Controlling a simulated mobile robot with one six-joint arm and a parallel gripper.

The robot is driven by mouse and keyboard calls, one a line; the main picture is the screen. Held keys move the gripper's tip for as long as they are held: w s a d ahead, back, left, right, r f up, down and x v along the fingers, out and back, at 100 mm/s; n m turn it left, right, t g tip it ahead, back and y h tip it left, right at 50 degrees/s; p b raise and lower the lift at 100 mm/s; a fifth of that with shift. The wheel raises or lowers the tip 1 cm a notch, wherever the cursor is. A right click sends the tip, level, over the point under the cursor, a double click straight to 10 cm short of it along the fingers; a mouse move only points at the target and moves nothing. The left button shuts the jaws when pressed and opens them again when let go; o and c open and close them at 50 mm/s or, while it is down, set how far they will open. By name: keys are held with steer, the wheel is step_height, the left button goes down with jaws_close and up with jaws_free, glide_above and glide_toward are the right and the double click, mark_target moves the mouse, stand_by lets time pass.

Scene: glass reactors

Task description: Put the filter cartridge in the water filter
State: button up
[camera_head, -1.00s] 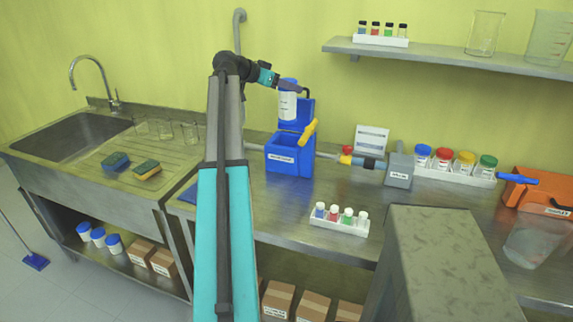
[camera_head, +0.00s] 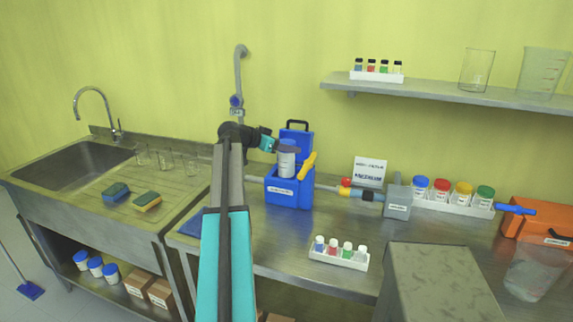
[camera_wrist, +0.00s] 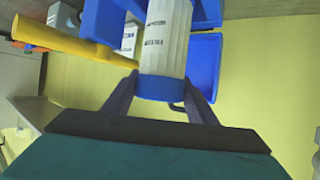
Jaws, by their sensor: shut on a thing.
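The filter cartridge (camera_head: 287,162) is a white cylinder with a blue cap. My gripper (camera_head: 276,148) is shut on its capped end and holds it upright. The water filter (camera_head: 289,193) is a blue box on the steel counter, with its lid (camera_head: 298,139) standing open behind. The cartridge's lower end is at the box opening; I cannot tell how far inside it is. In the wrist view, the cartridge (camera_wrist: 166,35) sits between the fingers of my gripper (camera_wrist: 160,90), with blue parts of the filter (camera_wrist: 203,65) around it.
A yellow handle (camera_head: 308,166) sticks up at the filter's right side, close to the cartridge. A pipe runs right to a grey box (camera_head: 398,201). A white rack of small bottles (camera_head: 339,257) stands at the counter's front. A sink (camera_head: 82,163) is at left.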

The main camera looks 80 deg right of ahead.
mark_target(287, 165)
steer(key=shift+f+p, duration=0.4)
steer(key=shift+f, duration=1.6)
steer(key=shift+f+p, duration=0.5)
steer(key=shift+f, duration=1.55)
steer(key=o, duration=1.5)
steer(key=shift+c, duration=0.2)
